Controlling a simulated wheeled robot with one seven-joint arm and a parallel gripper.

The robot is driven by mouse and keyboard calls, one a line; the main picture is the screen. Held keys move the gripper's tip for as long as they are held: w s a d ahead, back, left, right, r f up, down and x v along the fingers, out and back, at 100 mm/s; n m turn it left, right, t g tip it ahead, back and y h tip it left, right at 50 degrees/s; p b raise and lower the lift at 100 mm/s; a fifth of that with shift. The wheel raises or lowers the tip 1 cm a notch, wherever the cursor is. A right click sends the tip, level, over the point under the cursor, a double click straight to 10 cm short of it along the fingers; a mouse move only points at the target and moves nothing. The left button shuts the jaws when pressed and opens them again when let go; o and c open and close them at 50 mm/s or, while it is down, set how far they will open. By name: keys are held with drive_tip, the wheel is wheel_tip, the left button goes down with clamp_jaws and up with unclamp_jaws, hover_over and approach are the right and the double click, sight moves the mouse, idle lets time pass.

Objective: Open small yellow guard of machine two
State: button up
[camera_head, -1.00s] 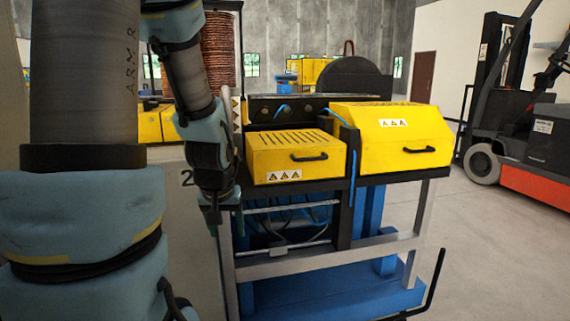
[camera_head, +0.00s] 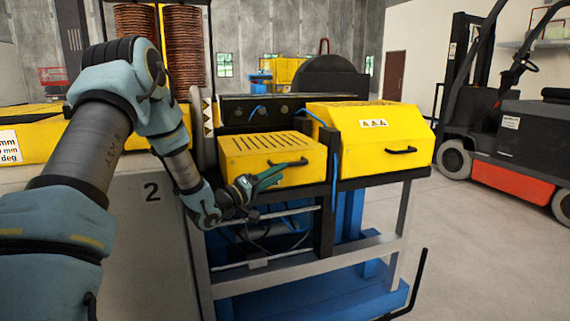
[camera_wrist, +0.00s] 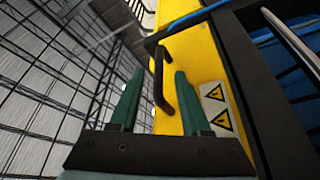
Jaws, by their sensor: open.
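The small yellow guard (camera_head: 262,158) sits on the left of the machine two bench, shut, with slots in its top and a black handle (camera_head: 289,163) on its front. My gripper (camera_head: 268,174) is in front of the guard's lower front face, near the handle. In the wrist view the two green fingers of my gripper (camera_wrist: 156,100) are apart, with the guard's yellow front (camera_wrist: 195,60) behind them. The black handle (camera_wrist: 160,80) shows between the fingertips, and no grip on it is seen. A warning label (camera_wrist: 217,106) is to the right of the fingers.
A larger yellow guard (camera_head: 370,133) stands to the right on the same bench. The bench frame (camera_head: 320,264) is below. A forklift (camera_head: 515,145) stands at the far right. Floor between bench and forklift is clear.

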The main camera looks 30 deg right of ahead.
sight(295, 164)
drive_tip(key=p+x, duration=0.2)
drive_tip(key=x, duration=0.4)
drive_tip(key=shift+r, duration=0.2)
drive_tip(key=shift+w+d, duration=0.15)
drive_tip(key=shift+d, duration=0.4)
clamp_jaws()
idle(0.8)
